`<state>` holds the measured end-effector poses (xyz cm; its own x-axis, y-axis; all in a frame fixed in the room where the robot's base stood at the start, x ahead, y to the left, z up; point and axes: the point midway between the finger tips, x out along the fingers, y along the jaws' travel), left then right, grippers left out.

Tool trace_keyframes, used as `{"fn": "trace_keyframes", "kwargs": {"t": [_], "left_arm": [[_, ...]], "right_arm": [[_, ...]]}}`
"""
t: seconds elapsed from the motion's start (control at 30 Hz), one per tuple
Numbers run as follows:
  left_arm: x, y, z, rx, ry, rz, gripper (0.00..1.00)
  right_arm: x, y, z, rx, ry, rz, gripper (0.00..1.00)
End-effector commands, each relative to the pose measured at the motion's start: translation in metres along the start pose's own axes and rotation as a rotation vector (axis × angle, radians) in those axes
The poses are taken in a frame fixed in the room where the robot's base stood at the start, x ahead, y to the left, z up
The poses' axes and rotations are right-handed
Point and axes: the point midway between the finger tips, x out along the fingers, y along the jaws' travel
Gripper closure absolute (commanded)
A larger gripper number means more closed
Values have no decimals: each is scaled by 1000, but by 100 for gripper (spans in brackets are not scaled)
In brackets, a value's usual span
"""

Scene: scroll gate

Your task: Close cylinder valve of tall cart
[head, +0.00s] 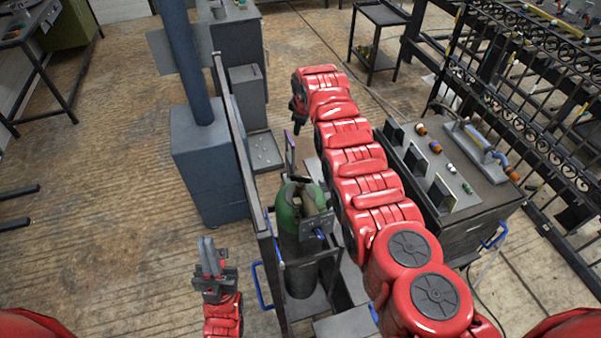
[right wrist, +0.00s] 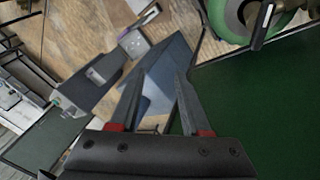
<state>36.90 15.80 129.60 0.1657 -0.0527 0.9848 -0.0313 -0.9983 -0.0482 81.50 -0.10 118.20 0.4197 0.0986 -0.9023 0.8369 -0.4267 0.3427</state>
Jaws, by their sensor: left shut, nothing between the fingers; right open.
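The tall cart (head: 243,155) stands in the middle of the head view. It holds a dark cylinder with a green shoulder (head: 288,212); the valve at its top is too small and partly covered to make out. My left gripper (head: 207,245) is shut and empty, left of the cart and apart from it. My right arm reaches up past the cylinder's right side, and its gripper (head: 298,118) is small and dark beyond the cylinder. In the right wrist view my right gripper (right wrist: 160,76) is open and empty. A round green part with metal fittings (right wrist: 262,18) shows at upper right there, apart from the fingers.
A blue-grey box with a post (head: 208,165) stands left of the cart. A workbench with small items (head: 465,195) is right of my right arm, with an ornate black gate (head: 540,130) beyond. A small black cart (head: 378,45) stands at the back.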

Motion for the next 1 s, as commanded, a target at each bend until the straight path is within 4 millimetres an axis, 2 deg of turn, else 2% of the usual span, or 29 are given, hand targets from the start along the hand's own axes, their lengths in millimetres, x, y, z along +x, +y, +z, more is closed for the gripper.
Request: {"fn": "trace_keyframes", "kwargs": {"t": [0.03,0.2,0.3,0.37,0.47,0.67,1.0], "left_arm": [[0,0,0,0,0,0,100],[0,0,0,0,0,0,100],[0,0,0,0,0,0,100],[-1,0,0,0,0,0,100],[-5,0,1,0,0,0,100],[-24,1,4,0,0,0,100],[-88,4,15,0,0,0,100]], "right_arm": [[-25,-9,-2,-43,-46,-69,53],[-88,-49,10,-162,-182,-289,53],[-110,-61,15,-196,-218,-355,53],[-114,-65,17,-206,-229,-375,53],[-112,-70,20,-211,-236,-388,53],[-86,-78,27,-210,-235,-385,53],[-27,-100,43,-209,-233,-383,53]]}}
